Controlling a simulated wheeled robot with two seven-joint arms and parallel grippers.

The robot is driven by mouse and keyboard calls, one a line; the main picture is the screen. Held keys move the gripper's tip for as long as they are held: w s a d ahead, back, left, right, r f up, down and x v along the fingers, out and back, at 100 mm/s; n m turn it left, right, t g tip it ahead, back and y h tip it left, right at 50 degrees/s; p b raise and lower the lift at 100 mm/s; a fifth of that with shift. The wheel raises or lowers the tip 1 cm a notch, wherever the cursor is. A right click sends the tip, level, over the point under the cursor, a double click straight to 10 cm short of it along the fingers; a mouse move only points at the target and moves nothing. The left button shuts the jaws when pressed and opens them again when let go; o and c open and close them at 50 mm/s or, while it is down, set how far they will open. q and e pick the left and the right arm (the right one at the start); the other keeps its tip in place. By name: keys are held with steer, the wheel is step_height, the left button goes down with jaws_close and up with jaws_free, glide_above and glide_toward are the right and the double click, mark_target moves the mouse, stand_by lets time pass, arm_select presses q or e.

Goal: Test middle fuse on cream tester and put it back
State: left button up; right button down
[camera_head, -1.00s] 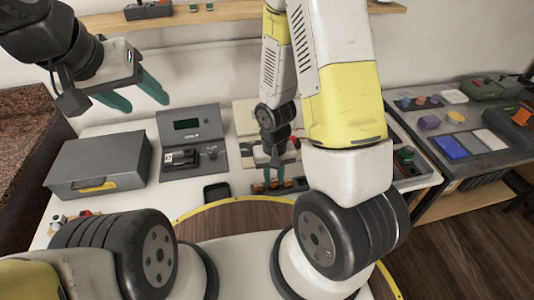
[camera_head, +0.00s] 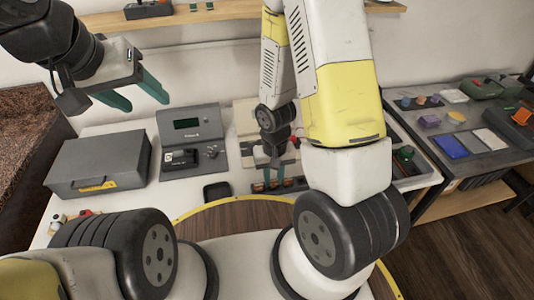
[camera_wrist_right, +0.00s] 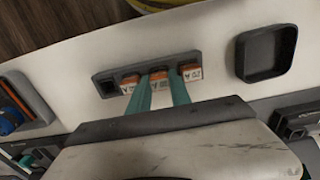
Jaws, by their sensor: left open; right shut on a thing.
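In the right wrist view, a grey rack (camera_wrist_right: 108,88) holds orange-topped fuses in a row, with an empty-looking slot at its left end. My right gripper (camera_wrist_right: 160,92) has its green fingers around the middle fuse (camera_wrist_right: 159,79) and is shut on it. The fuse is at the rack; I cannot tell whether it is fully seated. In the head view, my right gripper (camera_head: 272,181) is low at the rack. The cream tester (camera_head: 243,112) stands behind my right arm, largely hidden. My left gripper (camera_head: 138,97) is open and empty, above the table's left side.
A grey tester (camera_head: 190,141) with a green screen stands left of the cream one. A grey case (camera_head: 95,162) is further left. A small black tray (camera_head: 217,191) lies beside the rack and shows in the wrist view (camera_wrist_right: 266,76). Another bench (camera_head: 465,135) is at right.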

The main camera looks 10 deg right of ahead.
steer(key=shift+f, duration=0.35)
stand_by(0.4)
steer(key=c, duration=1)
jaws_free()
steer(key=shift+r, duration=0.15)
steer(key=shift+r, duration=1.3)
steer(key=shift+r, duration=0.15)
steer(key=shift+r, duration=2.9)
steer(key=shift+r, duration=0.1)
